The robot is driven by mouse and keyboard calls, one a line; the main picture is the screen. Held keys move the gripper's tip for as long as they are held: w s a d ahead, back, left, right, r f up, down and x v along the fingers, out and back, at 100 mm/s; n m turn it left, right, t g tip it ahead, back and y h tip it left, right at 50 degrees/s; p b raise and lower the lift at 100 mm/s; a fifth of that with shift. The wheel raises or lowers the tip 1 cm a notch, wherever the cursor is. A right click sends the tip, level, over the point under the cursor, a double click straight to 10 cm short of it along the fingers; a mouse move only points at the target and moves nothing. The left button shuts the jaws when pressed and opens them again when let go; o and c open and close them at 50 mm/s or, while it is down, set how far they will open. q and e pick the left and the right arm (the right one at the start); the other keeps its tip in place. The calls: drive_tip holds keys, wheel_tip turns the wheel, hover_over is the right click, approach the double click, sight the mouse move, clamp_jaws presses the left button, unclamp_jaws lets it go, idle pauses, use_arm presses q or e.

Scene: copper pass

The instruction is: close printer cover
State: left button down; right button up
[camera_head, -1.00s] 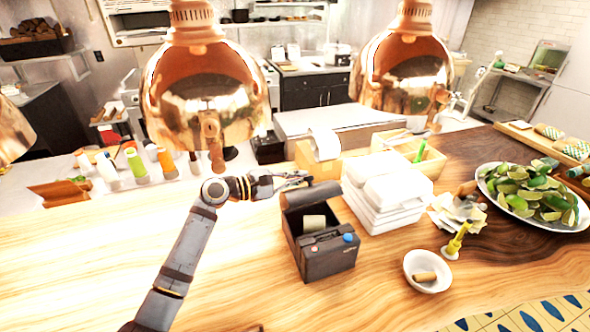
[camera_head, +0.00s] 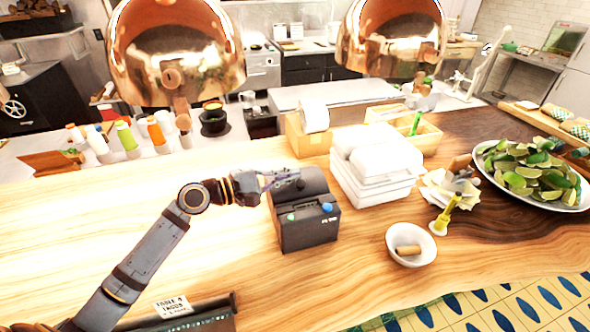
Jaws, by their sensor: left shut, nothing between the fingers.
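A small dark grey printer (camera_head: 309,231) with a blue button stands on the wooden counter, near the middle of the view. My left gripper (camera_head: 290,178) is shut and empty at the upper left of the cover. It overlaps the cover in this view, and I cannot tell whether it touches. My right gripper is not in view.
White stacked containers (camera_head: 374,180) stand right of the printer, with a small white bowl (camera_head: 424,243) in front of them. A plate of limes (camera_head: 529,176) is at the far right. Copper lamps (camera_head: 177,55) hang above. The counter left of the printer is mostly clear.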

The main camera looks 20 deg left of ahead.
sight(288, 185)
use_arm(q)
drive_tip(key=shift+s+f+m, duration=0.2)
drive_tip(key=shift+f+m, duration=0.05)
drive_tip(key=shift+m, duration=0.05)
idle(0.4)
wheel_tip(288, 185, up, 10)
idle(0.4)
